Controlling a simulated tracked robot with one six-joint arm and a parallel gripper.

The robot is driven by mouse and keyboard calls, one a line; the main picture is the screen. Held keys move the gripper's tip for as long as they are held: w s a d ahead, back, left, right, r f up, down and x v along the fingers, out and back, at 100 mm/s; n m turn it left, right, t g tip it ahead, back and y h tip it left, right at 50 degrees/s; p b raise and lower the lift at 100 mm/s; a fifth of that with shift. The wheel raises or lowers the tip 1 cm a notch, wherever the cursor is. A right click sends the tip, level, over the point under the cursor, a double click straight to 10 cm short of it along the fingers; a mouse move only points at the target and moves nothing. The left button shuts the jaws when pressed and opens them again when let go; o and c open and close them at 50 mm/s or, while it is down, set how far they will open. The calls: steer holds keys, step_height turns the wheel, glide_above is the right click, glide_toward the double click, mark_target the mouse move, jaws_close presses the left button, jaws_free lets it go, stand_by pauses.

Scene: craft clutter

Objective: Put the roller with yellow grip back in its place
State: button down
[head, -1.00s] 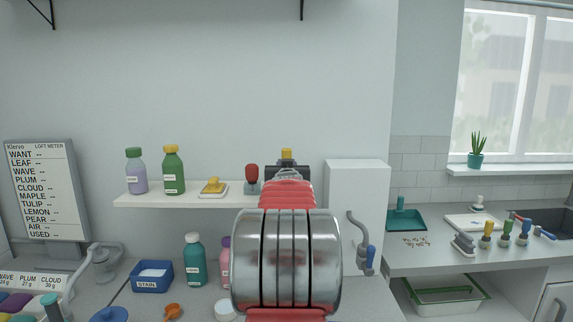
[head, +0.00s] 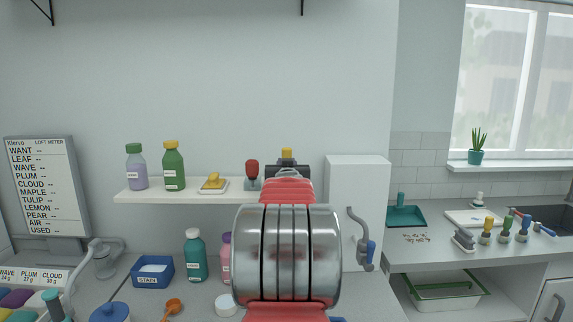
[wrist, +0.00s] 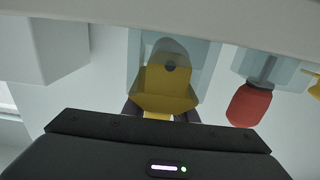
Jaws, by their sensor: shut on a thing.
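The roller's yellow grip (head: 287,153) shows above my dark gripper (head: 287,169) in the head view, in front of the wall shelf. In the wrist view the yellow grip (wrist: 165,90) sits between the dark fingers of my gripper (wrist: 160,112), which is shut on it. A pale grey-blue holder (wrist: 204,60) is right behind or around the roller's far end. I cannot tell whether the roller is seated in it. My arm hides the roller's lower part in the head view.
A red-handled tool (head: 252,169) stands in a similar holder just left of my gripper. The shelf (head: 145,196) also bears a yellow sponge-like piece (head: 213,181) and two bottles. A white cabinet (head: 357,190) stands close to the right.

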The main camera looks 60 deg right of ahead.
steer(key=c, duration=1.4)
jaws_free()
steer(key=shift+o, duration=0.2)
steer(key=v, duration=1.3)
steer(key=shift+s+a+f, duration=0.15)
steer(key=shift+s+a, duration=0.05)
steer(key=shift+a, duration=0.1)
